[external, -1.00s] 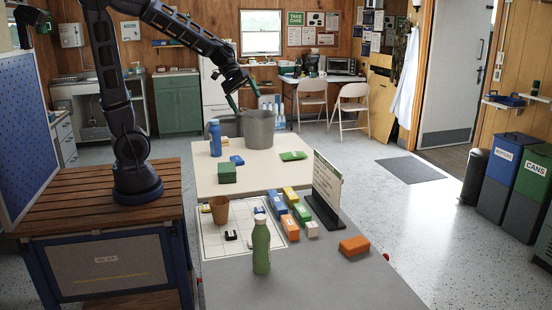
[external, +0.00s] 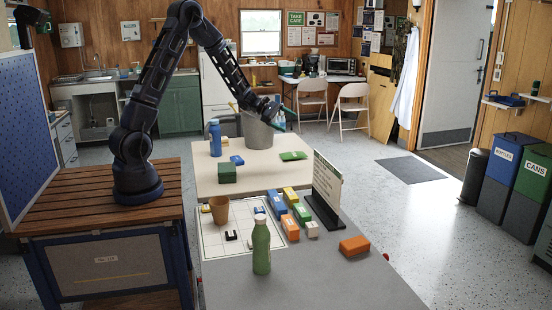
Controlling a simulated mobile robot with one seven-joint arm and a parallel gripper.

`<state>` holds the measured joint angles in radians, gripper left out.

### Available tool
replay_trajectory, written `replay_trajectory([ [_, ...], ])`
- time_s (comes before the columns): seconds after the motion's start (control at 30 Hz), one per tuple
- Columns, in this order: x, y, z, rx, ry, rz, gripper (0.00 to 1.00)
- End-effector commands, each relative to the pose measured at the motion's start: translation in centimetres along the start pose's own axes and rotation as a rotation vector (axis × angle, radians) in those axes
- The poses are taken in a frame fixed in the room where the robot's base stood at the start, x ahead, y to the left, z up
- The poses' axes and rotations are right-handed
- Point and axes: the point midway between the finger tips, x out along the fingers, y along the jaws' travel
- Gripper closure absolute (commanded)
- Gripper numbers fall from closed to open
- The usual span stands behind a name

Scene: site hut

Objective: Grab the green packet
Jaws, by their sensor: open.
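The green packet (external: 292,156) lies flat on the right part of the far cream table (external: 262,180). My gripper (external: 277,118) is open and empty, up in the air near the large grey pot (external: 258,131). In the picture it shows above and a little left of the packet, apart from it. The packet is in full view. My gripper overlaps the pot's rim in this view, and I cannot tell its exact depth.
A blue bottle (external: 215,138), a blue packet (external: 237,160) and a green box (external: 227,173) stand left of the packet. An upright sign (external: 327,187), coloured blocks (external: 291,228) and a green bottle (external: 261,245) are on the nearer grey table (external: 330,285).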

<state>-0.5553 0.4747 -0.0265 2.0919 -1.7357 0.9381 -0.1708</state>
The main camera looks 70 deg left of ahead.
Motion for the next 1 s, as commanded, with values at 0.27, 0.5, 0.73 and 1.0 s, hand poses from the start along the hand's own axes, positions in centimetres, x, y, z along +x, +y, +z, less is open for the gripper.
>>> replay_trajectory([
  [0.27,0.6,4.3,-12.6,-0.306,0.033,0.216,0.00],
  [0.5,-0.2,6.0,-23.5,-0.541,0.065,0.402,0.00],
  [0.73,-1.0,6.2,-29.1,-0.657,0.082,0.501,0.00],
  [1.0,1.3,7.2,-30.3,-0.670,0.083,0.511,0.00],
])
